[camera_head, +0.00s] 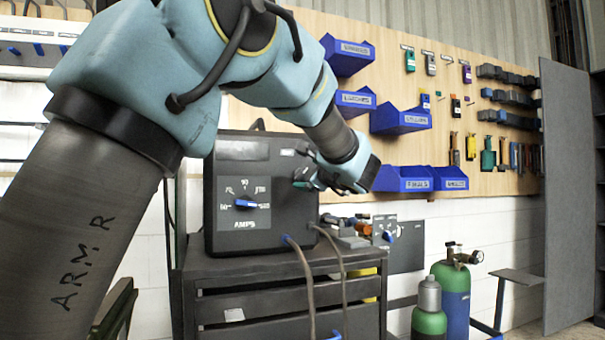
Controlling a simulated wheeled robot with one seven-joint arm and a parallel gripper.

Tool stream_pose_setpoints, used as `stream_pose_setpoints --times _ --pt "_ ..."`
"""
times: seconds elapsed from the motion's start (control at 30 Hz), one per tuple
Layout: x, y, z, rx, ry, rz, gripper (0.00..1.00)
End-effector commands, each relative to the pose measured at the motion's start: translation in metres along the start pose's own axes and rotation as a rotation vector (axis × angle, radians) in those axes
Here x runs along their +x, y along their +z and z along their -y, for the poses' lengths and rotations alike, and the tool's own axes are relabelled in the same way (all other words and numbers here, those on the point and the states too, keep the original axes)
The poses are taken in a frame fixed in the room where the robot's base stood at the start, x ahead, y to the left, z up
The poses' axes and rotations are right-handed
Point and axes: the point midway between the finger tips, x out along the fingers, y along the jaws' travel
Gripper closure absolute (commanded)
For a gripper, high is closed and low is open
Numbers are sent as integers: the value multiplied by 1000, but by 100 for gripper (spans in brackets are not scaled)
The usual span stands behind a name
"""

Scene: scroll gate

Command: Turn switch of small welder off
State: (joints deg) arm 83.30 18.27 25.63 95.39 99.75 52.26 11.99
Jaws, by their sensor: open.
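The small welder (222,170) is a black box on a dark cabinet, left of the middle. Its front has an amps dial with a blue pointer knob (245,203) and a label strip above it. My gripper (312,180) is at the welder's upper right front edge, its end turned toward the box. It is open. A small teal and dark part shows right at the fingertips; I cannot tell whether it is the switch or part of my gripper. I cannot tell contact. The switch and its position cannot be made out clearly.
The drawer cabinet (270,271) carries the welder, with cables (305,275) hanging down its front. Tools (347,235) lie right of the welder. Gas bottles (455,290) stand at right. Blue bins (400,119) and tools hang on the wooden board behind my arm.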

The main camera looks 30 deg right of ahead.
Motion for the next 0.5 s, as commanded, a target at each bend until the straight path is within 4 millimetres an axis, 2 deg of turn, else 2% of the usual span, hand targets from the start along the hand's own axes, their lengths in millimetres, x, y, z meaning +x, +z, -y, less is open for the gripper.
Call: stream_pose_setpoints --times 0.1,0.2,0.5 --pt "20 1 0 2 1 1 10" --pt "32 1 0 1 1 1 10" --pt "43 0 0 0 1 -2 10"
